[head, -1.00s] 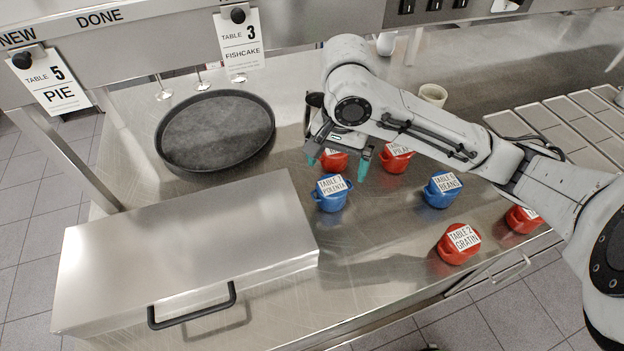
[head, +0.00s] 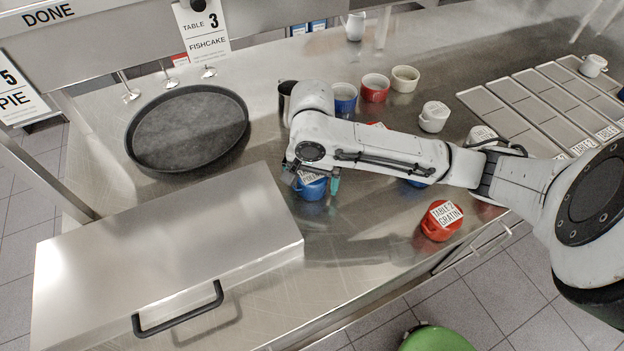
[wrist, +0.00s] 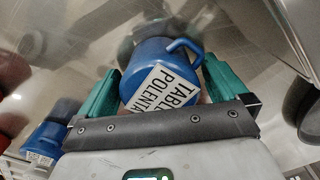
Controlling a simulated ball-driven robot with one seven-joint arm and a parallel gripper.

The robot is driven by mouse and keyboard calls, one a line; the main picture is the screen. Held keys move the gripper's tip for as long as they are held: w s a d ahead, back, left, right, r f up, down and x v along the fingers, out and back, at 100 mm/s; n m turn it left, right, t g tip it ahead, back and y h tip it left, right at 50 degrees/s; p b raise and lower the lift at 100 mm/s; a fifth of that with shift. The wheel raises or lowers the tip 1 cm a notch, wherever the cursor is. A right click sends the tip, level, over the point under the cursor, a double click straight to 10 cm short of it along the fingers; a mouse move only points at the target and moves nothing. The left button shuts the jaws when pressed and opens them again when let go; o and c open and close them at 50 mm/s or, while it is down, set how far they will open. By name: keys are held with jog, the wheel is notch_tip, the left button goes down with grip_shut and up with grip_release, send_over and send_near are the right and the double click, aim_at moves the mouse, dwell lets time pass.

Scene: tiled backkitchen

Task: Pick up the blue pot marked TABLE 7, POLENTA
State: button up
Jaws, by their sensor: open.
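The blue pot marked TABLE 7, POLENTA (head: 312,189) stands on the steel counter, partly hidden behind my gripper in the head view. In the wrist view the pot (wrist: 155,62) lies between my two green fingers, its white label towards me and a handle at its upper right. My gripper (wrist: 160,85) is open, a finger on either side of the pot; I cannot tell if either touches it. In the head view my gripper (head: 310,186) is low over the pot.
A steel box (head: 165,255) with a black handle stands left of the pot, and a round black tray (head: 188,128) behind it. The red pot marked TABLE 2, GRATIN (head: 441,221) stands to the right. Another blue pot (wrist: 45,138) shows at the wrist view's lower left. The counter in front is clear.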

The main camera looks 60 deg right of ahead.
jog(key=c, duration=1.2)
jog(key=shift+c, duration=0.2)
jog(key=shift+r, duration=0.5)
notch_tip(320, 180, up, 2)
jog(key=shift+r+b, duration=0.1)
jog(key=shift+b, duration=0.25)
jog(key=s+d+r+p, duration=0.4)
jog(key=s+r, duration=0.6)
jog(key=s, duration=0.3)
jog(key=shift+d, duration=0.3)
